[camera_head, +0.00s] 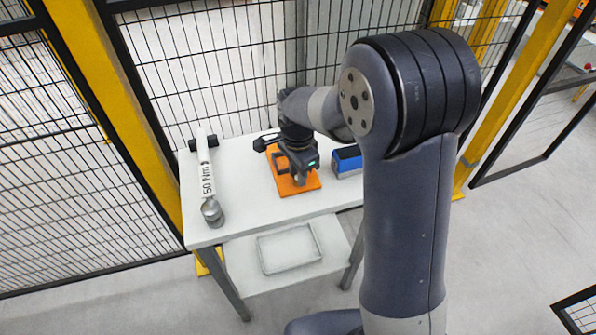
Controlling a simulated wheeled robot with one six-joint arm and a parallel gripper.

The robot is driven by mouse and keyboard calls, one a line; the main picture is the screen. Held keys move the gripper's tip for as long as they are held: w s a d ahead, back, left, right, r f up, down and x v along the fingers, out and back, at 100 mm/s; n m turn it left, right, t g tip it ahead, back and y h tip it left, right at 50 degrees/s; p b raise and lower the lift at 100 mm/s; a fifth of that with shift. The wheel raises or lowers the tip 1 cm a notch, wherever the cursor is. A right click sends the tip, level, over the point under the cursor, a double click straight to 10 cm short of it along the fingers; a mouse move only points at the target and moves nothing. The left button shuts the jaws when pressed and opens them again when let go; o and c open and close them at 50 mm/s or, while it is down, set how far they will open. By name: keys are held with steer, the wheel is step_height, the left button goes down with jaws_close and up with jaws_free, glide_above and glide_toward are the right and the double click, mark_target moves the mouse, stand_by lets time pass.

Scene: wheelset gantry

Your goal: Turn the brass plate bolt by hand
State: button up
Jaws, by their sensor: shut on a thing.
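My gripper (300,178) points down over an orange plate (283,187) on the white table (235,231). Its fingertips are small and dark in this view, close above or at the plate's surface. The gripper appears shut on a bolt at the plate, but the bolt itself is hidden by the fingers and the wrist. I cannot make out a brass-coloured part. A dark frame-like piece lies on the plate beside the gripper.
A blue box (347,164) stands right of the plate. A tray (289,248) sits on the lower shelf. Mesh fencing (205,70) with yellow posts stands behind the table. Table between wrench and plate is clear.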

steer(key=shift+w+a+r, duration=0.1)
steer(key=shift+w+r, duration=0.05)
steer(key=shift+r, duration=0.05)
steer(key=o, duration=0.7)
steer(key=shift+c, duration=0.2)
steer(key=shift+o, duration=0.2)
steer(key=shift+f, duration=0.1)
step_height(320, 180, up, 11)
steer(key=shift+f, duration=0.15)
step_height(320, 180, down, 11)
stand_by(0.3)
